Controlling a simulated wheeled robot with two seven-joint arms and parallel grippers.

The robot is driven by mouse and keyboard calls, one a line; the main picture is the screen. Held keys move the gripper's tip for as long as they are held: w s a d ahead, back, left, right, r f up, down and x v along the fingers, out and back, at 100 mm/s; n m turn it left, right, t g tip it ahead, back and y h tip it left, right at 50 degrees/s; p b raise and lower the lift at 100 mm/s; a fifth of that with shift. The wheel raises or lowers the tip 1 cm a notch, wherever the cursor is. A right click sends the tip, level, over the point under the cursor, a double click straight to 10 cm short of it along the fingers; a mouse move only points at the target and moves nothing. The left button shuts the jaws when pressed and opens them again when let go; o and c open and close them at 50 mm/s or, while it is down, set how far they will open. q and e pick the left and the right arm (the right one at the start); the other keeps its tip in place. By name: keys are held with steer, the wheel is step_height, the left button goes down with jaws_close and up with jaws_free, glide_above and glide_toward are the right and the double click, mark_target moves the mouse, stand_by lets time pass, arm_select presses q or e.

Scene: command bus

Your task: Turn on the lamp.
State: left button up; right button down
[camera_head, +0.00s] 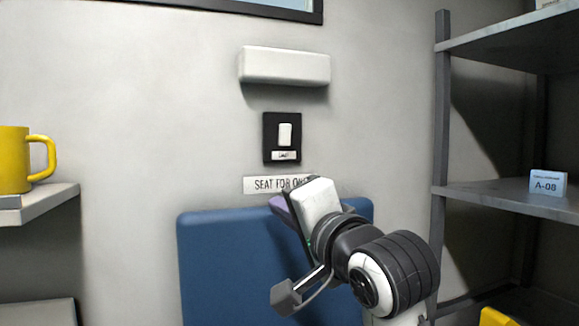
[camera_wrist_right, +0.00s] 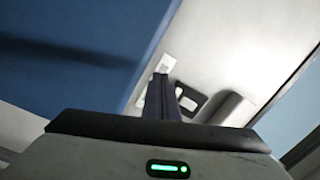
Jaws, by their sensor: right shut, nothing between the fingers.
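The lamp (camera_head: 284,66) is a white box-shaped fixture on the wall; no clear glow shows on it. Below it is a black switch plate (camera_head: 269,131) with a white rocker (camera_head: 285,134) and a small label. My right gripper (camera_head: 277,203) is shut and empty, below the switch and in front of the seat back's top edge, apart from the switch in the picture. In the right wrist view its closed fingers (camera_wrist_right: 161,98) show beside the switch plate (camera_wrist_right: 188,98), with the lamp (camera_wrist_right: 229,108) beyond. My left gripper is not in view.
A "SEAT FOR ON..." sign (camera_head: 262,185), partly hidden by my gripper, sits above a blue seat back (camera_head: 225,260). A yellow mug (camera_head: 14,160) stands on a left shelf (camera_head: 45,203). A metal rack (camera_head: 441,140) stands at right. The wall around the switch is clear.

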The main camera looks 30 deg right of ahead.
steer(key=s+d+r+m+t+h, duration=0.1)
steer(key=s+r+m, duration=0.4)
steer(key=r, duration=0.5)
steer(key=shift+s+d+r+h+p, duration=0.35)
steer(key=shift+s+d+h, duration=0.25)
steer(key=shift+s, duration=0.6)
steer(key=shift+w, duration=0.1)
steer(key=p, duration=0.4)
glide_toward(283, 124)
steer(key=x, duration=0.6)
steer(key=shift+w+d, duration=0.15)
steer(key=shift+w, duration=0.1)
steer(key=shift+y, duration=0.3)
